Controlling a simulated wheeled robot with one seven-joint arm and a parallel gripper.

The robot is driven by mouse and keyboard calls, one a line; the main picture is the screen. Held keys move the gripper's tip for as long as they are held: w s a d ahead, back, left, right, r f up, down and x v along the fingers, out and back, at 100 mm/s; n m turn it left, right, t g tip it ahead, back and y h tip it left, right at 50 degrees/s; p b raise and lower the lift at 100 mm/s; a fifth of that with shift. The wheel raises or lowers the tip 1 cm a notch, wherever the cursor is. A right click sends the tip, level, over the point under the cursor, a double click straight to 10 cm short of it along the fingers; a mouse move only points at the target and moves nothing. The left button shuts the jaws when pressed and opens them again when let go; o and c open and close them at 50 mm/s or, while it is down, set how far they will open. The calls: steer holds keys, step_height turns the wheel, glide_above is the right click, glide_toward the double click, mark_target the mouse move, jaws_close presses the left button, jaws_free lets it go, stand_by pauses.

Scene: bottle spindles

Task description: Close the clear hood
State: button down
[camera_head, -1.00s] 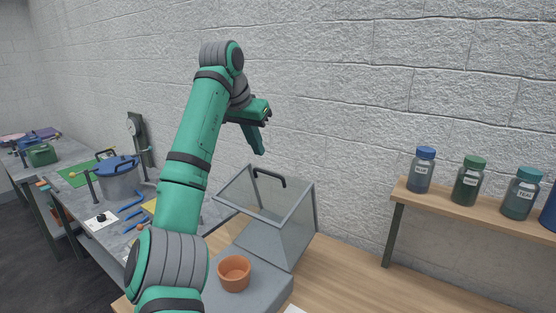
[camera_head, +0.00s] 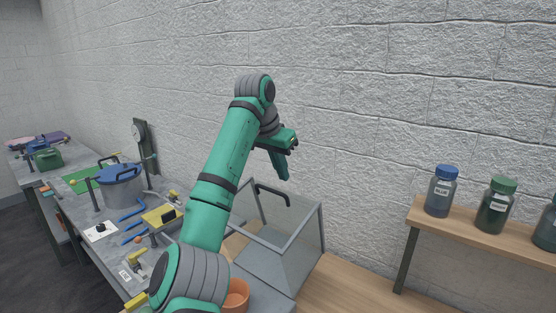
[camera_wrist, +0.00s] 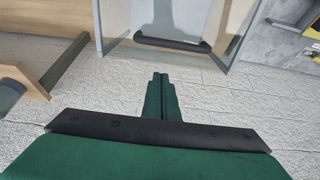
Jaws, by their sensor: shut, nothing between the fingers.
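The clear hood (camera_head: 291,246) has see-through panels in a grey frame and stands on a grey base, partly hidden behind my arm. It looks tilted up, with its open side facing left. Its dark handle (camera_head: 274,193) is on the upper edge, and shows at the top of the wrist view (camera_wrist: 172,43). My gripper (camera_head: 284,177) is shut and empty, pointing down just above the handle and apart from it. The green fingers show together in the wrist view (camera_wrist: 160,76), below the handle in the picture.
An orange pot (camera_head: 237,295) stands at the hood's open side, partly behind my arm. A wooden shelf (camera_head: 449,228) with labelled bottles is at the right. A grey bench (camera_head: 72,213) with a blue-lidded pot (camera_head: 121,187) and tools is at the left. A block wall rises behind.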

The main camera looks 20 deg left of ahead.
mark_target(276, 200)
steer(key=shift+x, duration=1)
steer(key=shift+s+a, duration=0.2)
steer(key=shift+s, duration=0.25)
steer(key=shift+s+a, duration=0.2)
steer(key=shift+s, duration=0.3)
steer(key=shift+s+a+f, duration=0.1)
steer(key=shift+s+a, duration=0.15)
steer(key=shift+s, duration=0.2)
steer(key=shift+s+a, duration=0.3)
steer(key=shift+s, duration=0.2)
steer(key=shift+d, duration=0.4)
steer(key=shift+w, duration=0.15)
